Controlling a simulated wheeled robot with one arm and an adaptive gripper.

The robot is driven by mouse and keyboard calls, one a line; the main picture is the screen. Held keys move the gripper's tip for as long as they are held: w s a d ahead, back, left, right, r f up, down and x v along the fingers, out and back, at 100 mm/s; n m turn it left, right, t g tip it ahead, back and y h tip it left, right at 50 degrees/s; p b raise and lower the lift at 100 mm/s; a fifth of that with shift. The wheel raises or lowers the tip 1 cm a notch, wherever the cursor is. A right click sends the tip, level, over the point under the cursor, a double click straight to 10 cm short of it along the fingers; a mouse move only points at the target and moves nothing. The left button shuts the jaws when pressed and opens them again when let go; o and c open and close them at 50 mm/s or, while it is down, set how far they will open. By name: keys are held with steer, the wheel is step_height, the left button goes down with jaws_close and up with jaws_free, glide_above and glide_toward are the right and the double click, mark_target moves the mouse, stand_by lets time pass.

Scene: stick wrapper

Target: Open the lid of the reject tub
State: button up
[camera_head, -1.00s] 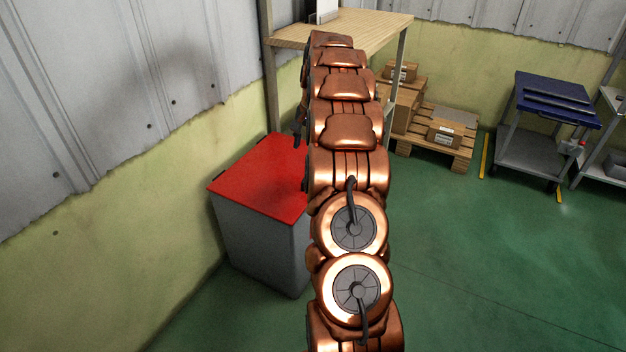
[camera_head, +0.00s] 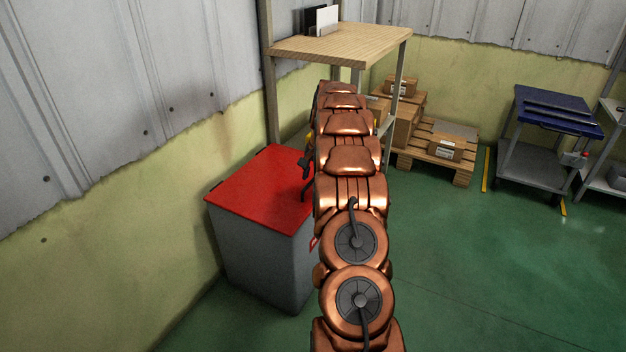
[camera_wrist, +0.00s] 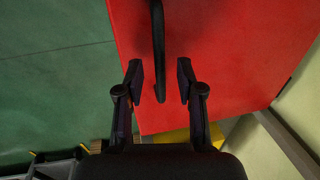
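The reject tub (camera_head: 262,258) is a grey bin against the left wall. Its flat red lid (camera_head: 255,182) lies shut and fills much of the wrist view (camera_wrist: 225,50). A dark curved handle (camera_head: 306,190) stands at the lid's right side. In the wrist view the handle (camera_wrist: 158,45) reaches down between the two fingers of my gripper (camera_wrist: 159,78). The fingers are open, with a gap on both sides of the handle. In the head view my gripper (camera_head: 305,165) is just above the lid, partly hidden by my copper arm.
A wooden-topped stand (camera_head: 345,42) with a dark and white holder (camera_head: 324,20) is behind the tub. Cartons (camera_head: 402,120) sit on a pallet (camera_head: 440,163) at the back. A blue-topped cart (camera_head: 550,105) is at right. The green floor right of the tub is open.

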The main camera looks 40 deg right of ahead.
steer(key=shift+f, duration=0.25)
steer(key=shift+c, duration=0.4)
jaws_close()
